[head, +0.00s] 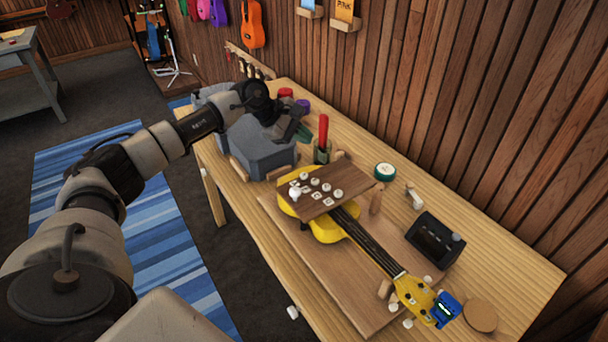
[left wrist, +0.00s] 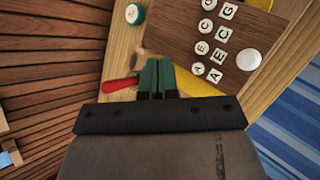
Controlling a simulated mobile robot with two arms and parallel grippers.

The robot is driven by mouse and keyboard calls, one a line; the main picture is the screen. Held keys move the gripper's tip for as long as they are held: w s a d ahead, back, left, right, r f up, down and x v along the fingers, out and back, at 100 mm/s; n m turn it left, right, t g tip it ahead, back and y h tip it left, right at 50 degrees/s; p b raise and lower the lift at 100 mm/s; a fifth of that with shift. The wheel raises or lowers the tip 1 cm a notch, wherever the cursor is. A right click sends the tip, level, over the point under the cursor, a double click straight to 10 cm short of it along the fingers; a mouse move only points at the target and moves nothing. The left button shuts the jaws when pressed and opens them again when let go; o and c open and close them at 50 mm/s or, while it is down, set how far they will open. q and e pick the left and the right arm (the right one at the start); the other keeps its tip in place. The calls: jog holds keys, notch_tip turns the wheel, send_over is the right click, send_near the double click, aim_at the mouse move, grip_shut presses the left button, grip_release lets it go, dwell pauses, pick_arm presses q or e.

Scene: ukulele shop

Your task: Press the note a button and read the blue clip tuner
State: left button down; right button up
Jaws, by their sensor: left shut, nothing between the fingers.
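The yellow ukulele (head: 330,228) lies on the bench with a brown wooden button panel (head: 352,173) over its body. The panel carries round white buttons lettered A, E, C and G; the note A button (left wrist: 198,70) is at the row's end nearest my fingers, and also shows in the head view (head: 303,176). The blue clip tuner (head: 445,310) is on the headstock; its small lit screen is too small to read. My left gripper (head: 303,133) is shut and empty, above the bench beyond the panel; its green fingertips (left wrist: 157,76) show together, apart from the buttons. My right gripper is not in view.
A large white knob (left wrist: 249,59) is on the panel. A grey-blue bin (head: 255,148) is to the left. A teal round tin (head: 385,171) and a black device (head: 433,241) lie along the wall side.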

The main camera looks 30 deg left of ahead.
aim_at(304, 176)
pick_arm(q)
notch_tip(304, 176, down, 8)
jog(key=b, duration=0.4)
jog(key=shift+f+b, duration=0.4)
jog(key=shift+b, duration=0.05)
dwell(1.4)
jog(key=shift+f+b, duration=0.35)
jog(key=shift+b, duration=0.2)
